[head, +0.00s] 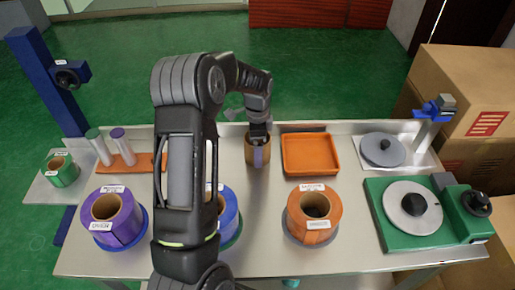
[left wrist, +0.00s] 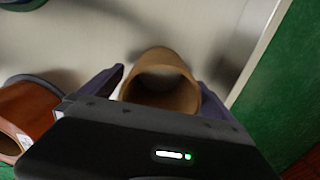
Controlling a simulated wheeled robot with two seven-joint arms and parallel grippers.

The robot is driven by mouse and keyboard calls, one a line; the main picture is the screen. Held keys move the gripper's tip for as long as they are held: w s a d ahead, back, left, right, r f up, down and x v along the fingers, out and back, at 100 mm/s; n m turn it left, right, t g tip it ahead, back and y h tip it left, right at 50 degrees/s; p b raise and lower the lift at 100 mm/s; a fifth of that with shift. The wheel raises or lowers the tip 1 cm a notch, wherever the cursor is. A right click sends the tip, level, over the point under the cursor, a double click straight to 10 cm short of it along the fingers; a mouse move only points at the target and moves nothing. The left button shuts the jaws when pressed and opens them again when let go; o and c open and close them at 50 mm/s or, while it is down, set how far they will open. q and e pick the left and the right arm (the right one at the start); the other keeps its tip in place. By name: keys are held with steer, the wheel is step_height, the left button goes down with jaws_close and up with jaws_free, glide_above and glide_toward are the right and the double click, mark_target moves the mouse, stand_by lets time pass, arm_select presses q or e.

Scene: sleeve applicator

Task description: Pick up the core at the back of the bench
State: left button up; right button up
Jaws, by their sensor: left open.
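The core is a brown cardboard tube (head: 249,154), standing at the back of the bench just left of an orange tray. It also shows in the left wrist view (left wrist: 161,62), its open round end towards the camera. My left gripper (head: 259,152) is down at the core. In the left wrist view its two dark fingers (left wrist: 160,88) are open, one on each side of the core. Whether either finger touches it cannot be told. My left arm covers part of the core in the head view. My right gripper is in neither view.
The orange tray (head: 310,153) stands close right of the core. An orange roll (head: 314,212), a purple roll (head: 112,218) and a blue roll (head: 228,215) stand nearer the front. A green turntable unit (head: 421,230) is at the right.

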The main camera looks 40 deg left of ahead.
arm_select(q)
steer(key=shift+c, duration=0.2)
steer(key=c, duration=1.4)
steer(key=shift+r, duration=0.1)
steer(key=shift+c, duration=0.2)
step_height(320, 180, up, 10)
steer(key=b, duration=0.1)
